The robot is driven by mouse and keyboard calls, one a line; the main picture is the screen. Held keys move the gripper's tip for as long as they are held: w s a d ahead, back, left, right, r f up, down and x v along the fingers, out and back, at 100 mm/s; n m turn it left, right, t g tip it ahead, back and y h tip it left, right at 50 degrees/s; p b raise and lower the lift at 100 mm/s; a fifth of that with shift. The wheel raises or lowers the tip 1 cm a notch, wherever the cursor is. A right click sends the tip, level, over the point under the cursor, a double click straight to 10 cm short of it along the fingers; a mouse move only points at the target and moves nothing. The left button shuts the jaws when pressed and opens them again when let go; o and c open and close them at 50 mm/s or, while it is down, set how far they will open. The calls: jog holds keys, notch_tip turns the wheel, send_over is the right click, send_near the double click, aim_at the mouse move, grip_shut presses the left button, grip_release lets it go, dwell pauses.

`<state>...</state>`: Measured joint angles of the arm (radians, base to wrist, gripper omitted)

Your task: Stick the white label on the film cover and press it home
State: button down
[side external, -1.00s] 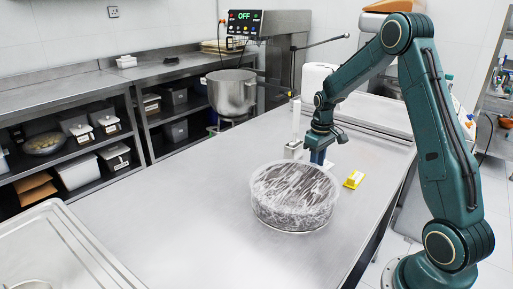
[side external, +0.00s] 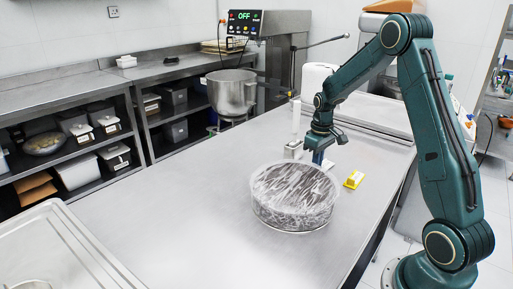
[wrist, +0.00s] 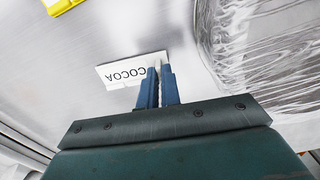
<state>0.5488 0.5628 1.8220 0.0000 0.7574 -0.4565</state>
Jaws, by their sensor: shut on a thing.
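The white label (wrist: 130,72) is a small strip with the word COCOA, which reads upside down in the wrist view. My gripper (wrist: 160,70) has its blue fingers shut on the label near one end. In the side view my gripper (side external: 318,159) points down, low over the table behind the bowl; the label cannot be made out there. I cannot tell whether the label still touches the table. The film cover (side external: 293,182) is clear, wrinkled wrap over a round bowl with dark contents. It also shows at the right of the wrist view (wrist: 262,45), apart from my fingers.
A yellow object (side external: 354,179) lies on the steel table (side external: 190,190) right of my gripper.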

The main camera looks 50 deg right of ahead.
jog(key=shift+r, duration=1.85)
notch_tip(320, 180, up, 18)
jog(key=n, duration=0.2)
send_over(309, 199)
notch_tip(309, 199, down, 4)
jog(key=shift+f, duration=0.6)
jog(key=shift+f, duration=0.1)
jog(key=shift+f, duration=4.45)
